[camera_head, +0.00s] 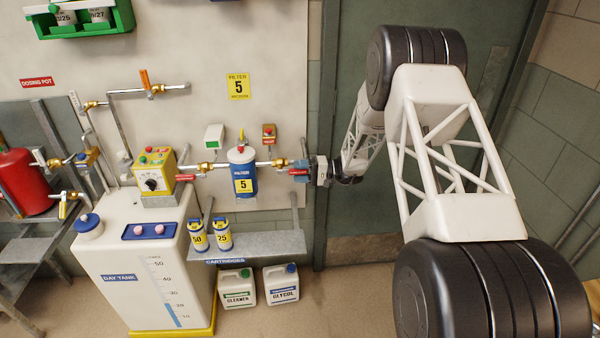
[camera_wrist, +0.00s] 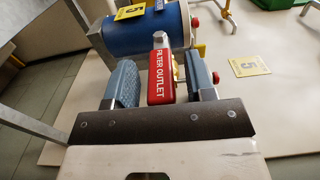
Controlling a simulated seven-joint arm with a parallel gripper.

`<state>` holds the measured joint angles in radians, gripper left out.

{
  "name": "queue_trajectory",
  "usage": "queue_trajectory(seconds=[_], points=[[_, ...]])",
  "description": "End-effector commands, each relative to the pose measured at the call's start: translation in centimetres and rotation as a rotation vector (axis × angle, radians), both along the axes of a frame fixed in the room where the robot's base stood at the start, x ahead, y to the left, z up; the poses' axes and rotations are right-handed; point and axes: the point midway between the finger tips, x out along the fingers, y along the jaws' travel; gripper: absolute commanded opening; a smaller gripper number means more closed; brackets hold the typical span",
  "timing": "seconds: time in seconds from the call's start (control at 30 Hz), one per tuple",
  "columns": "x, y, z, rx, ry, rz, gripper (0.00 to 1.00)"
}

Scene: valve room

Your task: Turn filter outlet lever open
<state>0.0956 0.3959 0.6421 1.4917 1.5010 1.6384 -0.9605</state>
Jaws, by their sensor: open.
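The filter outlet lever (camera_wrist: 160,78) has a red grip marked FILTER OUTLET and a pale metal end. In the wrist view it lies between the two blue-grey pads of my gripper (camera_wrist: 162,82), with a narrow gap on each side. My gripper is open and does not appear to touch it. In the head view the lever's red label (camera_head: 299,172) shows just right of the blue filter housing (camera_head: 243,172), and my gripper (camera_head: 308,170) is over the pipe end there. The valve body is mostly hidden in both views.
A shelf (camera_head: 262,243) with two small cartridges (camera_head: 210,235) lies below. The white day tank (camera_head: 145,265) and yellow dosing pump (camera_head: 155,175) stand left. A red-knobbed fitting (camera_head: 268,133) sits above the pipe. A grey-green door (camera_head: 370,215) is behind my arm.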

Motion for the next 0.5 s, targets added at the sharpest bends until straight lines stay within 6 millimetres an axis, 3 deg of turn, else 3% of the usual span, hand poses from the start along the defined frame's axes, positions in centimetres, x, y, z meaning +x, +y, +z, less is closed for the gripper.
queue_trajectory(seconds=[0.27, 0.5], points=[[0.0, -0.9, 0.0, 0.000, 0.000, -0.001, 0.50], [0.1, -3.5, -0.1, -0.001, 0.000, -0.002, 0.50]])
